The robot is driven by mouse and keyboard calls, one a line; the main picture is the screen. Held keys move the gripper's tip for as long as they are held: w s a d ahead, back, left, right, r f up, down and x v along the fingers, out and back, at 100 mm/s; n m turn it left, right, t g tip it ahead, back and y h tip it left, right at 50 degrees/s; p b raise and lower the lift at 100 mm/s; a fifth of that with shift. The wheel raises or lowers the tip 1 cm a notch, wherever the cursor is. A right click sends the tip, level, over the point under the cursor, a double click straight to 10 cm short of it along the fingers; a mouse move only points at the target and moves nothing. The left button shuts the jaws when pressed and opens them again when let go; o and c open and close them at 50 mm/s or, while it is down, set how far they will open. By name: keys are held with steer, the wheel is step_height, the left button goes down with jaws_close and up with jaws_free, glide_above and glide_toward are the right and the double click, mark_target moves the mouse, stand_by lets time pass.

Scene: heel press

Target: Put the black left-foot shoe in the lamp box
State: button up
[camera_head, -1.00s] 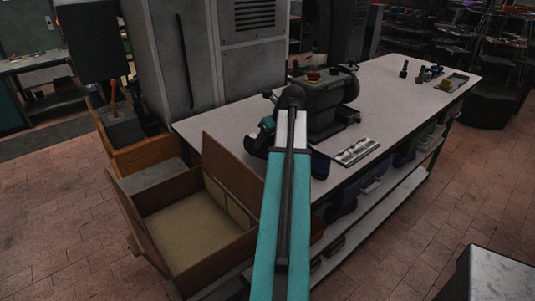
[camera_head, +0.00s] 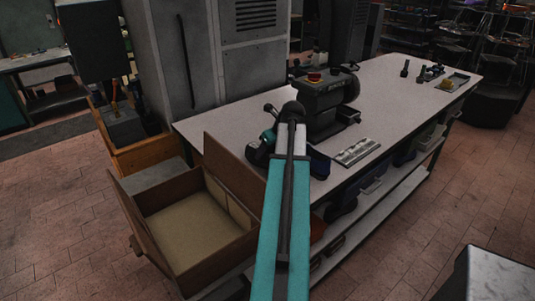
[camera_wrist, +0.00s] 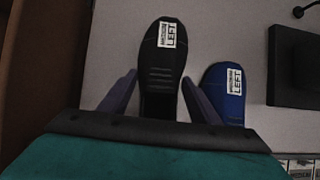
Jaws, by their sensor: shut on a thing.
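In the wrist view my gripper (camera_wrist: 159,78) has its two fingers on either side of a black shoe (camera_wrist: 160,62) with a white "LEFT" label and is shut on it. The shoe's rear end is hidden by the gripper body. A blue shoe (camera_wrist: 224,88), also labelled "LEFT", is just right of it on the pale table. It shows partly beside my arm in the head view (camera_head: 320,164). The black shoe cannot be made out there. An open brown box (camera_head: 178,268) with raised flaps stands left of my arm, empty inside; I see no label naming it the lamp box.
A grey bench machine (camera_head: 325,105) stands on the table (camera_head: 400,90) behind my arm, with a flat pale tray (camera_head: 357,152) beside it. An orange-brown wooden box (camera_head: 150,156) and a dark lamp-like panel (camera_head: 90,40) are at the left. A grey cabinet (camera_head: 170,60) stands behind.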

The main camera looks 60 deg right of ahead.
steer(key=shift+f, duration=0.55)
steer(key=shift+f, duration=0.1)
steer(key=o, duration=1.4)
steer(key=shift+c, duration=0.2)
steer(key=b+v, duration=0.2)
steer(key=v, duration=1)
